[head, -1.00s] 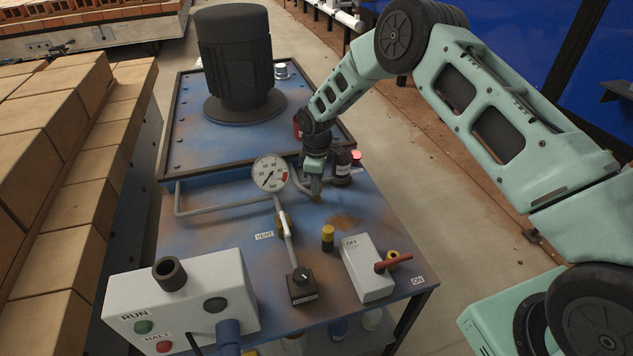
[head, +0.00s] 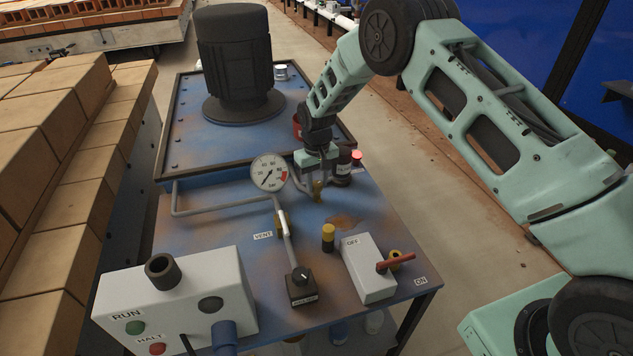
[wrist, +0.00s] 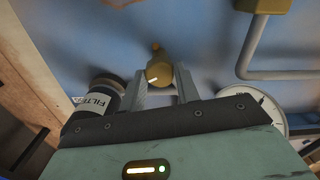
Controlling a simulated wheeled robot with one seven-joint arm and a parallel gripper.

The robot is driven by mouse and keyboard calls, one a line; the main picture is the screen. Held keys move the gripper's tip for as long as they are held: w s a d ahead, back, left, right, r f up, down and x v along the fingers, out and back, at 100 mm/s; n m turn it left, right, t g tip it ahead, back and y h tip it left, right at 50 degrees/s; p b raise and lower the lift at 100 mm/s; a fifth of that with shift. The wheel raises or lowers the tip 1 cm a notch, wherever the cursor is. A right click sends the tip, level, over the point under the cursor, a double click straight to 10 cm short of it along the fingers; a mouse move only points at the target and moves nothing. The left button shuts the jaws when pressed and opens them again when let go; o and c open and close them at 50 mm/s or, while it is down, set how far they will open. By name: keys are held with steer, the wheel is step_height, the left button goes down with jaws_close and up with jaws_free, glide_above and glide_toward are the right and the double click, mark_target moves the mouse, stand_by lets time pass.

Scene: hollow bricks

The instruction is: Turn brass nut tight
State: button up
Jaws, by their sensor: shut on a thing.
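The brass nut (wrist: 160,73) sits between my two fingertips in the wrist view and has a short white mark on its face. A narrower brass piece (wrist: 156,47) shows just beyond it. In the head view the nut (head: 317,190) is a small yellow spot low between the fingers. My gripper (head: 318,188) points down over the blue machine top (head: 225,222) and is shut on the nut, one finger on each side. The fingers hide part of the nut, so I cannot tell how tightly it is seated.
A dark filter bottle (wrist: 98,97) stands close beside my gripper. A pressure gauge (head: 269,172) and grey pipe (head: 225,208) are to the left.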

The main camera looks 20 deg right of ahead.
mark_target(317, 183)
steer(key=m, duration=0.5)
stand_by(0.7)
steer(key=o, duration=1)
steer(key=shift+c, duration=0.2)
step_height(317, 183, up, 17)
steer(key=b, duration=0.1)
steer(key=shift+r, duration=0.2)
